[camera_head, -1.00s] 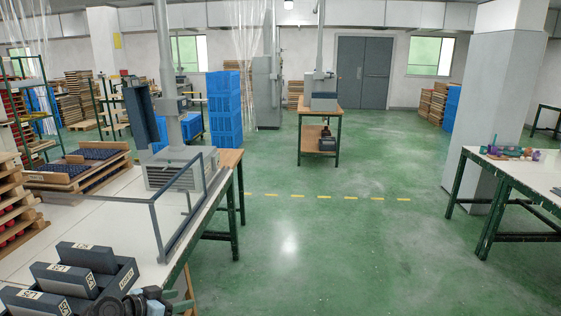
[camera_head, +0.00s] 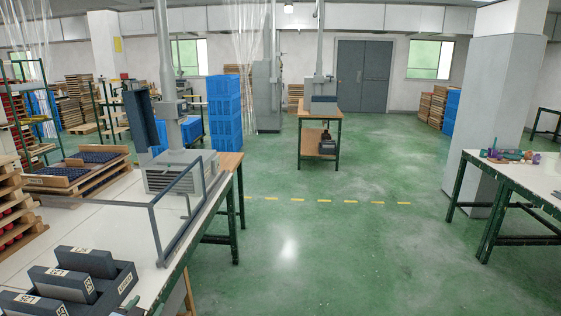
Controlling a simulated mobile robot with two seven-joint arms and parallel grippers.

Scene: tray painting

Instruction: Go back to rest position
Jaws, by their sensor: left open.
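Only a small dark piece of my left gripper (camera_head: 127,310) shows at the bottom edge, by the front right corner of the dark box on the left table. Its fingers are mostly cut off by the frame, and I see nothing held in it. My right gripper is not in view.
The white left table (camera_head: 95,228) bears a dark box (camera_head: 124,279) with labelled dark blocks, a grey metal frame (camera_head: 160,236) and wooden trays (camera_head: 78,172). A second table (camera_head: 511,172) with small items stands at right. Green floor (camera_head: 320,245) between them is clear.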

